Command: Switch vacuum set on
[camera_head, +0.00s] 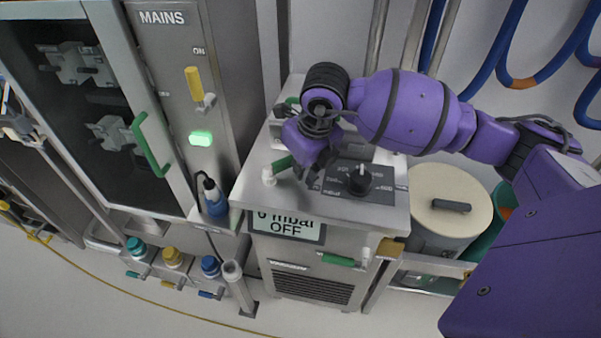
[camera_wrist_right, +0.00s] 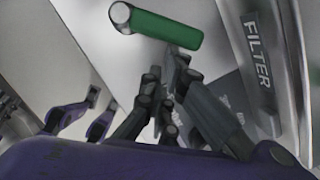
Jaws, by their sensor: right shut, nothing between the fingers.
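The vacuum set is a metal cabinet (camera_head: 388,216) in the middle of the head view. Its front display (camera_head: 288,227) reads "0 mbar OFF". On its top is a dark dial panel with a black knob (camera_head: 360,181) and printed marks, one reading 600. My right gripper (camera_head: 314,182) is over the cabinet top, left of the knob and apart from it. Its fingers are shut and empty. In the wrist view the right fingers (camera_wrist_right: 168,82) are just below a green handle (camera_wrist_right: 168,29). A green handle (camera_head: 282,164) also shows left of the gripper in the head view. My left gripper is out of view.
A mains cabinet (camera_head: 219,35) with a yellow handle (camera_head: 194,84) and a lit green light (camera_head: 201,138) stands left. A green-handled valve (camera_head: 340,260) is on the vacuum set's front. A lidded round bin (camera_head: 450,190) stands right. A filter label (camera_wrist_right: 257,55) shows in the wrist view.

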